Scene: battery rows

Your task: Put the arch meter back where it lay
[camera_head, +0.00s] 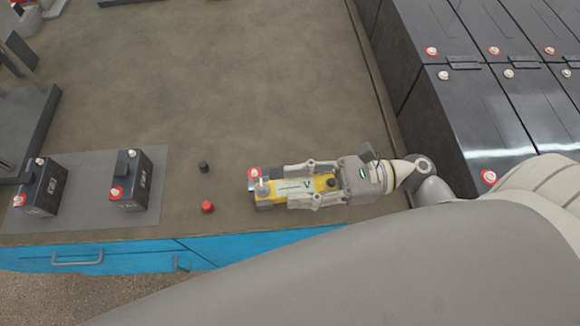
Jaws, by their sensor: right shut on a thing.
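The arch meter (298,186) is yellow with a pale face marked V, and it lies lengthwise between the fingers of my right gripper (300,184). The gripper is shut on it, low over the brown bench, pointing left. At the meter's left end, a dark block (263,204) with a red cap and a pale cap shows. The meter's end overlaps it, and I cannot tell whether they touch. Much of the meter's sides is hidden by the fingers. My left gripper is not in view.
Two small black batteries (131,180) (42,187) stand on a grey mat (88,196) at left. A black cap (204,166) and a red cap (207,207) lie between mat and gripper. Large black batteries (480,110) stand at right. The bench's middle (230,80) is clear.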

